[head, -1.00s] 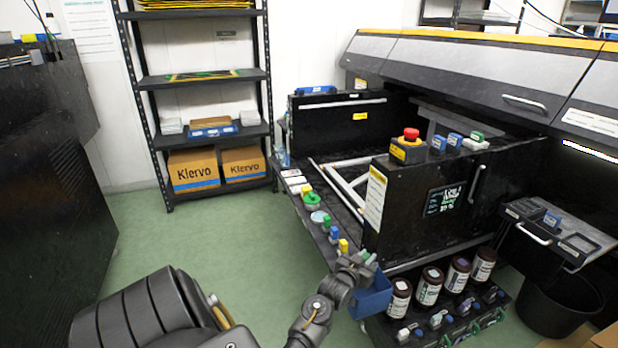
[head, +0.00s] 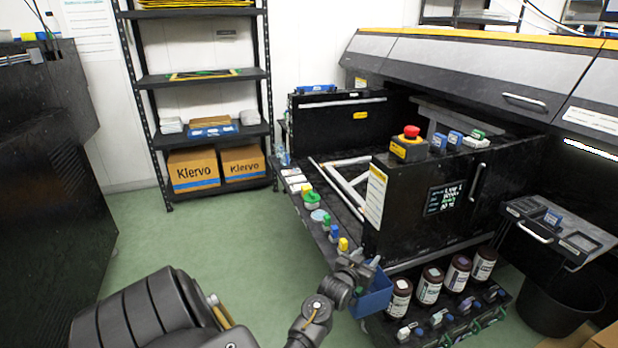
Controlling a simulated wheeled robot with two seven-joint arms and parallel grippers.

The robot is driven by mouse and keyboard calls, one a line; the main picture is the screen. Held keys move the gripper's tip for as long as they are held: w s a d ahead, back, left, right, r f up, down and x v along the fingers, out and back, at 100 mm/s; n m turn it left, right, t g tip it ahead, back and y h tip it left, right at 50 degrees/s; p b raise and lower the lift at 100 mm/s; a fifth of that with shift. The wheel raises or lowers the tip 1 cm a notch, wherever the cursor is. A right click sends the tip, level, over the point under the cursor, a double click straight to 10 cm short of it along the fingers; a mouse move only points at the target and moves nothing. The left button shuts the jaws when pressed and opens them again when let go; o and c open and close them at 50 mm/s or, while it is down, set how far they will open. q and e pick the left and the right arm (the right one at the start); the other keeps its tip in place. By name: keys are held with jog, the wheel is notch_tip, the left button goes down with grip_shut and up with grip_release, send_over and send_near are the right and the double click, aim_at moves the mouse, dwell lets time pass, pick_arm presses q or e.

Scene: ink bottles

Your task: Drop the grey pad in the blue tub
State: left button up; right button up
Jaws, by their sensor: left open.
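The blue tub (head: 374,301) hangs at the front corner of the black machine, low in the middle of the head view. My left gripper (head: 366,261) is open at the tub's upper rim, with its dark wrist partly covering the tub's left side. I cannot make out the grey pad; the inside of the tub is mostly hidden. My right gripper is not in view.
Dark labelled ink bottles (head: 430,285) stand in a row right of the tub. A narrow ledge with small coloured caps (head: 312,200) runs along the machine's left side. A red stop button (head: 411,131) sits on top. Green floor (head: 240,235) is clear to the left.

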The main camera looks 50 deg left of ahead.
pick_arm(q)
jog(key=p+v, duration=0.1)
jog(key=v, duration=0.9)
jog(key=shift+s, duration=0.4)
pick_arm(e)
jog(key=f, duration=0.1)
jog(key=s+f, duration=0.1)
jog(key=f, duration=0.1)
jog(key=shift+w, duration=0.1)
